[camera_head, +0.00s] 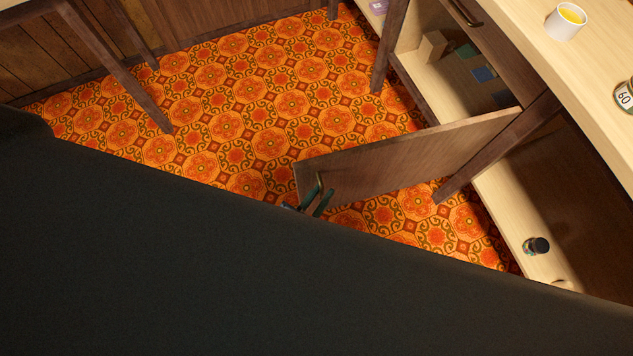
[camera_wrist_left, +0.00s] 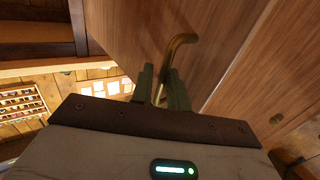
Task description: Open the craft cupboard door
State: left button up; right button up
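The craft cupboard door (camera_head: 410,158) is brown wood and stands swung well out from the cupboard, so the pale shelf (camera_head: 450,82) inside shows. Its brass bar handle (camera_head: 319,183) is near the free edge. My left gripper (camera_head: 314,201) is at this handle, with its dark green fingers on either side of the bar. In the left wrist view the handle (camera_wrist_left: 182,42) comes out between the close-set fingers (camera_wrist_left: 162,84), which look shut on it. A large dark shape hides the left arm in the head view. My right gripper is not in view.
Inside the cupboard are a small wooden block (camera_head: 432,46) and bluish items. A white cup (camera_head: 566,21) stands on the counter (camera_head: 560,65). A small dark-capped jar (camera_head: 536,246) stands on a low shelf at right. The patterned floor (camera_head: 250,110) left of the door is clear.

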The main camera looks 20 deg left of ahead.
pick_arm(q)
jog(key=shift+o, duration=1.2)
jog(key=shift+w, duration=0.1)
jog(key=shift+a, duration=0.2)
jog(key=v, duration=0.8)
jog(key=shift+p, duration=0.35)
jog(key=shift+f, duration=0.1)
